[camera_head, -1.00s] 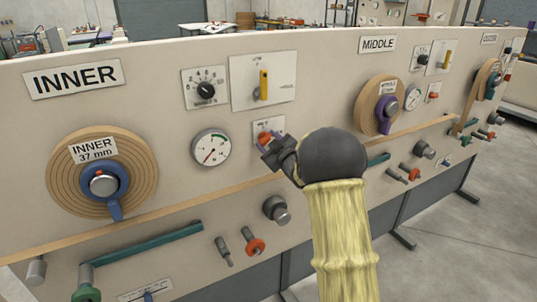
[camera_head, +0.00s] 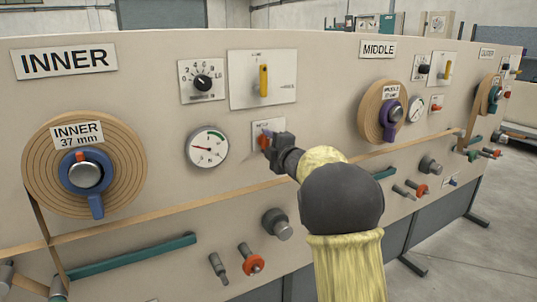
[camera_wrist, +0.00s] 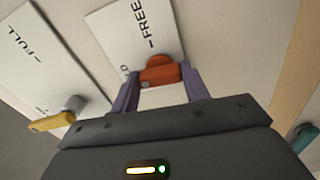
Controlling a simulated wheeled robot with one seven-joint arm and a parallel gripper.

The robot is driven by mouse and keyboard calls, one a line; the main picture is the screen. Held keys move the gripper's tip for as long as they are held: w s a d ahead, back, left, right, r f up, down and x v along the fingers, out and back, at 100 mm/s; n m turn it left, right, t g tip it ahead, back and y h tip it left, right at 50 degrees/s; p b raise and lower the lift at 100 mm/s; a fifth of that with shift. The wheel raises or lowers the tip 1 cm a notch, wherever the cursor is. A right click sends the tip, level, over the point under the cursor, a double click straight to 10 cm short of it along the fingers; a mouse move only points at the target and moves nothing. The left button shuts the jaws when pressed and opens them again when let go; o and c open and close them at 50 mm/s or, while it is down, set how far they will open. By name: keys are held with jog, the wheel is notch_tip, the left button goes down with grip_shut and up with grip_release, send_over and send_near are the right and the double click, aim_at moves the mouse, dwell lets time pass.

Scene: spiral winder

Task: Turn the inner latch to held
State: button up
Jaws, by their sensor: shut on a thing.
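The inner latch is a small orange-red knob (camera_wrist: 158,73) on a white plate in the wrist view. The plate reads "FREE" along its upper part, with a partly covered word ending in "D" lower down. My gripper (camera_wrist: 160,80) has its two purple fingers on either side of the knob, shut on it. In the head view the gripper (camera_head: 267,139) is at the inner panel's small plate (camera_head: 258,128), right of the gauge (camera_head: 207,147); only a bit of the orange latch shows there. The exact pointing of the knob is hard to tell.
A yellow lever (camera_head: 263,80) stands on the plate above, with a black dial (camera_head: 202,82) to its left. The inner roll (camera_head: 125,165) with its blue hub is at left. Pegs and a teal bar (camera_head: 135,260) stick out below. The middle roll (camera_head: 371,115) is at right.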

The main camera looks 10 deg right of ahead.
jog(key=shift+a+f+n+b, duration=0.1)
jog(key=shift+f+n+b, duration=0.05)
jog(key=shift+n+b, duration=0.4)
jog(key=o, duration=1)
jog(key=v, duration=1.7)
jog(key=shift+s+b, duration=0.15)
jog(key=shift+b, duration=0.15)
